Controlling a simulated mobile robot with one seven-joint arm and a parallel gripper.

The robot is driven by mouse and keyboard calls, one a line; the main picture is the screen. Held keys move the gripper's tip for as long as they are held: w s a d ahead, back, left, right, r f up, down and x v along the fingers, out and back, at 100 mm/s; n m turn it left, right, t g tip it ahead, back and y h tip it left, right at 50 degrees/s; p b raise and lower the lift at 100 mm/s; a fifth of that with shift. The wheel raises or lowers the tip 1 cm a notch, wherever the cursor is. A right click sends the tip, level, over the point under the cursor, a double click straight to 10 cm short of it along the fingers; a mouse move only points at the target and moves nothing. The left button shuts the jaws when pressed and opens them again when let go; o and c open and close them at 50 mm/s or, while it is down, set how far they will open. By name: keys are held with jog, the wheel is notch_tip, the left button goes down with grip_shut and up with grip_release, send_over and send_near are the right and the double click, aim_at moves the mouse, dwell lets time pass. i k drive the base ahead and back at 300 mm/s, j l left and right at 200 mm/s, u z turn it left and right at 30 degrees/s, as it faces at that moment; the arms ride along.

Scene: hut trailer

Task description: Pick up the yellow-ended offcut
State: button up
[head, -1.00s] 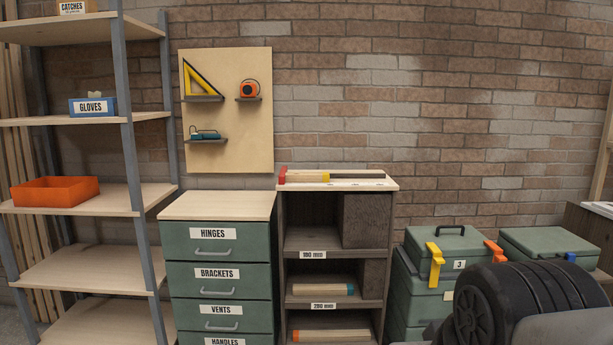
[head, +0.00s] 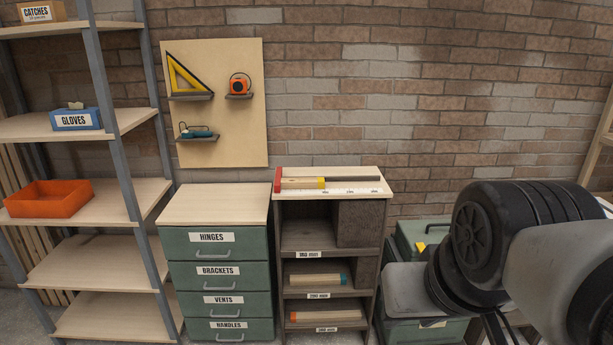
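The yellow-ended offcut (head: 303,183) is a short pale wooden block with a yellow right end. It lies flat on the top board of the offcut rack (head: 368,196). Its left end is at or close to a red block (head: 278,180), and a dark strip runs behind it. A white ruled scale (head: 350,191) lies in front of it. My arm fills the lower right of the head view, well to the right of the offcut. My gripper itself cannot be made out.
A teal-ended offcut (head: 319,280) and an orange-ended offcut (head: 326,316) lie on the rack's lower shelves. Green drawers (head: 219,249) stand left of the rack, and open shelving (head: 103,205) farther left. Green cases (head: 424,234) stand at right, partly hidden by my arm.

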aim_at(300, 183)
jog(key=i+j+z, duration=0.1)
jog(key=i, duration=0.45)
jog(key=i+j+z, duration=0.15)
jog(key=i+j, duration=0.25)
jog(key=i, duration=0.15)
jog(key=i+j+z, duration=0.1)
jog(key=i+j, duration=0.2)
jog(key=i, duration=0.2)
jog(key=i+j+z, duration=0.1)
jog(key=i+j, duration=0.3)
jog(key=i, duration=0.15)
